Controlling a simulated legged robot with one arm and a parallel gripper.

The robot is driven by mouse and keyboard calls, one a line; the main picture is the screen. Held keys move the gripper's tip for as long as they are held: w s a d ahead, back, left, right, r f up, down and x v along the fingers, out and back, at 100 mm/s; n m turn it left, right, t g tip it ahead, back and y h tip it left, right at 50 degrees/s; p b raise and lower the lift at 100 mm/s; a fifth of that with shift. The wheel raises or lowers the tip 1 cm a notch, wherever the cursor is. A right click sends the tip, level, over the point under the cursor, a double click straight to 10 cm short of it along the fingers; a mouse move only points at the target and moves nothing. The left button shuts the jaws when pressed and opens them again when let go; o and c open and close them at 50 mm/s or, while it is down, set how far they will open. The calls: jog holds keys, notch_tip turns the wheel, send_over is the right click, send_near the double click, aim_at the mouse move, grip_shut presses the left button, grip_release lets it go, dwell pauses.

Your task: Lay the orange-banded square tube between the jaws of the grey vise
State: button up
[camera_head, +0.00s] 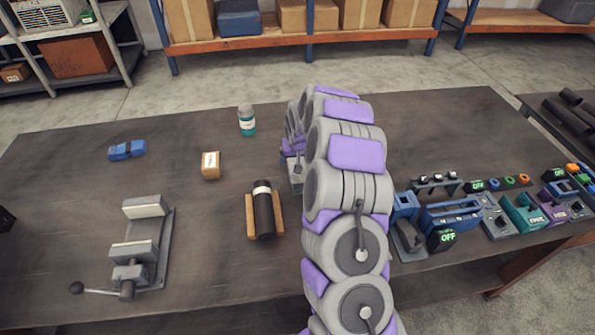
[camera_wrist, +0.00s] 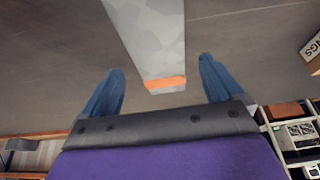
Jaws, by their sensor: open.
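The square tube (camera_wrist: 150,40) is a grey bar with an orange band (camera_wrist: 165,83) near its visible end in the wrist view. It runs from the top edge down between the fingers of my gripper (camera_wrist: 160,77). My gripper is open, with visible gaps on both sides of the tube. I cannot tell the height between them. In the head view the tube is not visible, and my arm hides most of the gripper. The grey vise (camera_head: 165,245) stands at the front left of the table, its two pale jaws apart with an empty gap between them.
On the dark table (camera_head: 60,190) are a blue object (camera_head: 127,150), a small box (camera_head: 210,165), a green-and-grey jar (camera_head: 247,120) and a black cylinder (camera_head: 264,215) on a wooden cradle. Several devices (camera_head: 450,215) crowd the right. The table's left-middle has free room.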

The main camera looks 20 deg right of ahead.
jog(key=shift+w+a+f, duration=0.1)
jog(key=shift+a+f, duration=0.15)
jog(key=shift+f, duration=0.6)
jog(key=x, duration=0.1)
jog(key=b+x, duration=0.1)
jog(key=x, duration=0.1)
jog(key=shift+s+f, duration=0.25)
jog(key=shift+f, duration=0.1)
jog(key=shift+w+d+f, duration=0.15)
jog(key=shift+d+f, duration=0.05)
jog(key=shift+f, duration=0.1)
jog(key=shift+d+r, duration=0.1)
jog(key=shift+c, duration=0.2)
jog(key=c, duration=1.6)
jog(key=shift+o, duration=0.2)
jog(key=shift+r, duration=0.1)
